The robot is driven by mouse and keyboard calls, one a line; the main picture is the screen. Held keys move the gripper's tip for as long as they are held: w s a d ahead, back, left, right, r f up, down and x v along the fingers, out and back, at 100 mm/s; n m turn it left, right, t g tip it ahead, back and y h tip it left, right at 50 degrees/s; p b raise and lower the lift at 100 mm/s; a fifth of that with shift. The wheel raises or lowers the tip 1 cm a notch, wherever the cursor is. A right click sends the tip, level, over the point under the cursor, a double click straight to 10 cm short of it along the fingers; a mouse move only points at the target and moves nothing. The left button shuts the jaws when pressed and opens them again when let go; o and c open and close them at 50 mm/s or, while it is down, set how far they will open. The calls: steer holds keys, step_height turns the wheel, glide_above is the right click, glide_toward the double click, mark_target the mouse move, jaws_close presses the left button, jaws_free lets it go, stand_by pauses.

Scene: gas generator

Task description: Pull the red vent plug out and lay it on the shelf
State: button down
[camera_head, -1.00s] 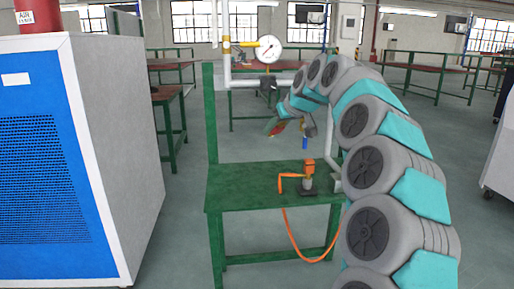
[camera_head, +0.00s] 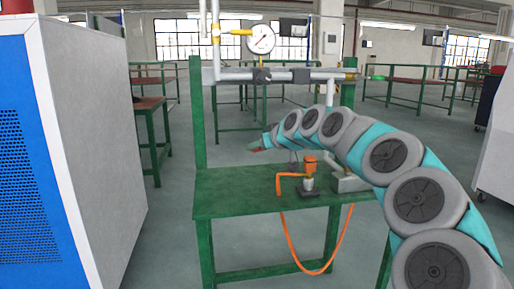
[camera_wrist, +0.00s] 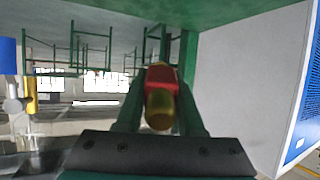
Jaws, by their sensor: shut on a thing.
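The red vent plug (camera_wrist: 161,76) is between my gripper's fingers in the wrist view, with its rounded brass-yellow part (camera_wrist: 159,110) toward the camera. My gripper (camera_wrist: 160,92) is shut on it. In the head view my gripper (camera_head: 260,147) is small at the end of the arm, above the back part of the green shelf (camera_head: 225,196) and apart from its top. The plug is too small to make out clearly there. A green surface (camera_wrist: 210,14) also fills the top of the wrist view.
An orange fitting (camera_head: 309,166) with a hose (camera_head: 289,240) stands on the shelf, right of my gripper. A pipe (camera_head: 235,74) with a gauge (camera_head: 261,39) crosses above. The shelf's left part is bare. A blue-and-white cabinet (camera_head: 88,120) stands at left.

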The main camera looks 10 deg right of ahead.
steer(key=shift+f+b, duration=2.45)
steer(key=shift+f, duration=2.15)
steer(key=shift+c, duration=2.2)
jaws_free()
steer(key=shift+r, duration=0.2)
steer(key=shift+r+p, duration=0.6)
steer(key=shift+r, duration=0.8)
steer(key=b+v, duration=0.1)
steer(key=v, duration=0.5)
steer(key=shift+d+f, duration=0.1)
